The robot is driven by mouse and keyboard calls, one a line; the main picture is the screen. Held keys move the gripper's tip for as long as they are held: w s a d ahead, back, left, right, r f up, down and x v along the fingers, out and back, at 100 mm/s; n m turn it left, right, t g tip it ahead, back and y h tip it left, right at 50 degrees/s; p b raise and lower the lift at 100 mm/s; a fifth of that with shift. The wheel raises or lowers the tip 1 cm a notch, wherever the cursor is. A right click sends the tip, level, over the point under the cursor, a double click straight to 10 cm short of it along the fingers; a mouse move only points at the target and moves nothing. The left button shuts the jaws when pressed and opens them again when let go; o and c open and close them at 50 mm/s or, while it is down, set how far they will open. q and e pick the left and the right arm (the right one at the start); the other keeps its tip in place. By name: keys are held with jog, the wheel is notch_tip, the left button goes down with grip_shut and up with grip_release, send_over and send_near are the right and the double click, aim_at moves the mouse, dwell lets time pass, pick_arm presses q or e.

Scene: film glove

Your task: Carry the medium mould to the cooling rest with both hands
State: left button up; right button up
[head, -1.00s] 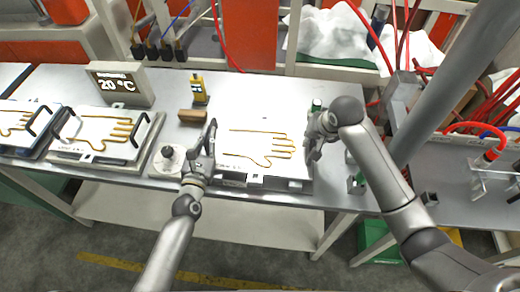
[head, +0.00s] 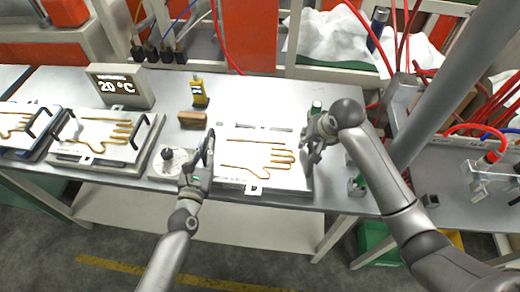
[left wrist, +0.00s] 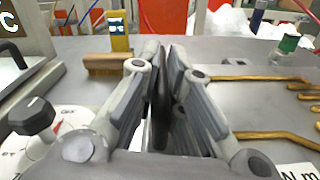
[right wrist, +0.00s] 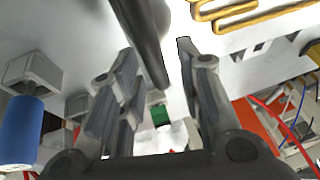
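The medium mould (head: 232,178) is a pale plate with a golden hand outline, between my two grippers at the bench's front middle. Part of its lettering shows in the left wrist view (left wrist: 292,172). My left gripper (head: 208,150) is at its left side, with its fingers closed about a dark upright handle (left wrist: 161,95). My right gripper (head: 314,143) is at its right side. In the right wrist view its fingers stand apart, with a dark handle (right wrist: 148,40) between them and a gap at one finger. Grey strips show behind the mould; I cannot tell whether they belong to the cooling rest.
Two other hand moulds (head: 78,150) (head: 14,104) with dark handles stand at the left. A 20 °C display (head: 120,86), a wooden-backed brush (head: 192,119), a yellow device (head: 199,92) and a dial knob (left wrist: 32,116) are nearby.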

pick_arm(q)
jog(key=o, duration=0.4)
jog(key=s, duration=0.6)
jog(key=s+a, duration=0.1)
jog(key=s, duration=0.2)
jog(key=shift+s, duration=0.1)
jog(key=shift+c, duration=0.2)
pick_arm(e)
jog(key=shift+s, duration=0.15)
jog(key=o, duration=0.8)
jog(key=shift+r, duration=0.15)
jog(key=v, duration=1.2)
